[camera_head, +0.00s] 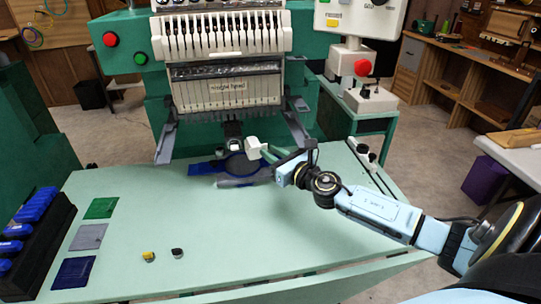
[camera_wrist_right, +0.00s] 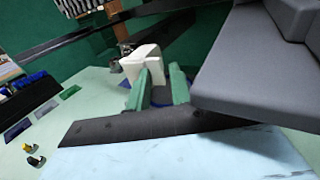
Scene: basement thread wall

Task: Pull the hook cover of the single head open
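The single head machine (camera_head: 225,90) stands at the back of the table, its name plate on the needle case. A small white block-like part, likely the hook cover (camera_head: 253,147), shows below the needle area; the white part also shows in the right wrist view (camera_wrist_right: 143,62). My right gripper (camera_head: 267,153) reaches in from the right with its green fingertips at this part. In the wrist view the right gripper's fingers (camera_wrist_right: 160,85) stand apart, the left one overlapping the white part. I cannot tell whether they touch it. My left gripper is not in view.
A blue piece with a dark ring (camera_head: 207,168) lies under the needle area, partly behind my gripper. Colored squares (camera_head: 88,237), two small spools (camera_head: 149,256) and a black rack with blue items (camera_head: 35,235) are at left. The table's front middle is clear.

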